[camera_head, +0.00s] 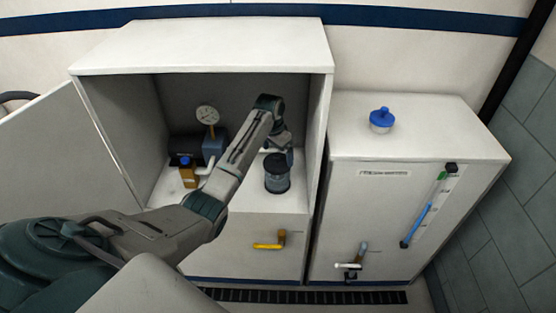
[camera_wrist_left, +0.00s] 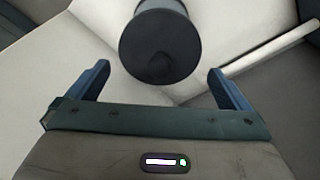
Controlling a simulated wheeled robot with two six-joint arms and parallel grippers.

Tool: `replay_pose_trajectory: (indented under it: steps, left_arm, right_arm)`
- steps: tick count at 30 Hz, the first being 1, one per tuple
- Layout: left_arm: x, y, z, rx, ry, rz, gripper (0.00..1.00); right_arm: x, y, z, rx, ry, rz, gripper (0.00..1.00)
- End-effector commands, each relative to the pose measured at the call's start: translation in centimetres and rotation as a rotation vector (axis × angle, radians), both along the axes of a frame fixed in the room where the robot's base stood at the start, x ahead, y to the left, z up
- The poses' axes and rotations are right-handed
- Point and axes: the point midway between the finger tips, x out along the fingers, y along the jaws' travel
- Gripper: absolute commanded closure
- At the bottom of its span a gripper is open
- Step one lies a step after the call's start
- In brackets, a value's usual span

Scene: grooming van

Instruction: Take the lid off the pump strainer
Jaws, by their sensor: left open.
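The pump strainer (camera_head: 277,178) is a dark, partly see-through cylinder standing on the floor of the open white cabinet. Its dark round lid (camera_head: 276,160) is on top. In the left wrist view the lid (camera_wrist_left: 160,48) is a dark disc with a raised middle, beyond and between the fingertips. My left gripper (camera_head: 284,154) is just above and behind the strainer in the head view, partly hidden by its own wrist. Its two blue fingers (camera_wrist_left: 160,72) are spread, with nothing gripped. My right gripper is not in view.
Left of the strainer stand an amber bottle (camera_head: 188,172) with a blue cap and a pump with a gauge (camera_head: 207,115). Cabinet walls and roof (camera_head: 210,45) enclose the space.

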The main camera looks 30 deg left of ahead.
Motion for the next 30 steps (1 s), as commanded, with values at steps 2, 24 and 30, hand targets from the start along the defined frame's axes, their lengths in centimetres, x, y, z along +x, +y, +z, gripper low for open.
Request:
replay_pose_trajectory:
  steps: [2, 24, 30]
  left_arm:
    - [0.0, 0.0, -1.0, -0.001, 0.003, 0.001, 0.0]
    - [0.3, -0.1, -2.8, 0.001, -0.001, 0.0, 0.32]
    - [0.3, -0.1, -2.4, 0.001, -0.001, 0.0, 0.32]
  right_arm:
    - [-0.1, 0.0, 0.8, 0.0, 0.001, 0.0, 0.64]
    - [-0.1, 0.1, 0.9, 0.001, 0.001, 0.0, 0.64]
    - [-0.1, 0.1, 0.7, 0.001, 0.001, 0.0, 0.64]
